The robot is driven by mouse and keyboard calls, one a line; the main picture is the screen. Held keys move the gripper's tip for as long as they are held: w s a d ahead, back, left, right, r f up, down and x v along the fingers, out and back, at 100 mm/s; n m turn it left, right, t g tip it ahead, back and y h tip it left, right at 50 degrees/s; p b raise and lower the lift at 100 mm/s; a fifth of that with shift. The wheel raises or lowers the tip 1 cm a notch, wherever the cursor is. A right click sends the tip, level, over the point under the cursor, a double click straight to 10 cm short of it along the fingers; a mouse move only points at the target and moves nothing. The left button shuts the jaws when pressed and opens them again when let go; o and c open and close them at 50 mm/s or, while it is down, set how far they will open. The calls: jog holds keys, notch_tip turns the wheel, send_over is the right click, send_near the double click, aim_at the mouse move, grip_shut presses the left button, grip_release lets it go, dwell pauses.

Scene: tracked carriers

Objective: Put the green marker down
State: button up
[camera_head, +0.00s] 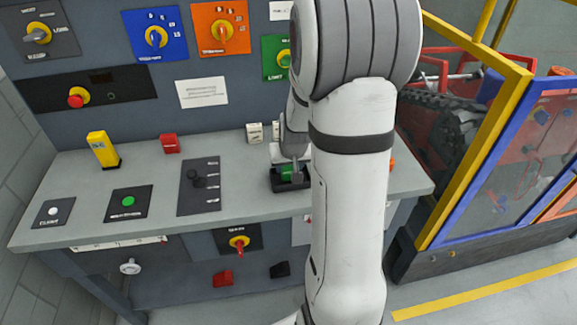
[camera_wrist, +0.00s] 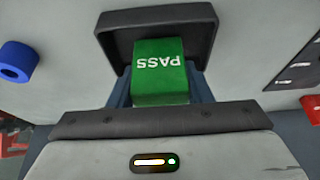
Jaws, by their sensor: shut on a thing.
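The green marker (camera_wrist: 160,85) is a green block with the word PASS on it, upside down in the wrist view. My gripper (camera_wrist: 160,98) is shut on it, with the fingers on its left and right sides. The marker is in or just over a black open tray (camera_wrist: 112,42); I cannot tell whether it touches the tray's floor. In the head view the marker (camera_head: 287,173) shows at the black tray (camera_head: 290,187) on the grey bench, partly hidden by my arm.
The grey bench (camera_head: 150,225) also bears a yellow block (camera_head: 103,149), a red block (camera_head: 170,143), white blocks (camera_head: 254,132) and a black slider panel (camera_head: 200,186). A blue ring (camera_wrist: 18,62) lies near the tray. A yellow-framed barrier (camera_head: 475,130) stands right of the bench.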

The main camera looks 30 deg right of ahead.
jog(key=shift+f, duration=0.25)
jog(key=shift+f, duration=0.2)
jog(key=o, duration=1)
jog(key=shift+r, duration=0.1)
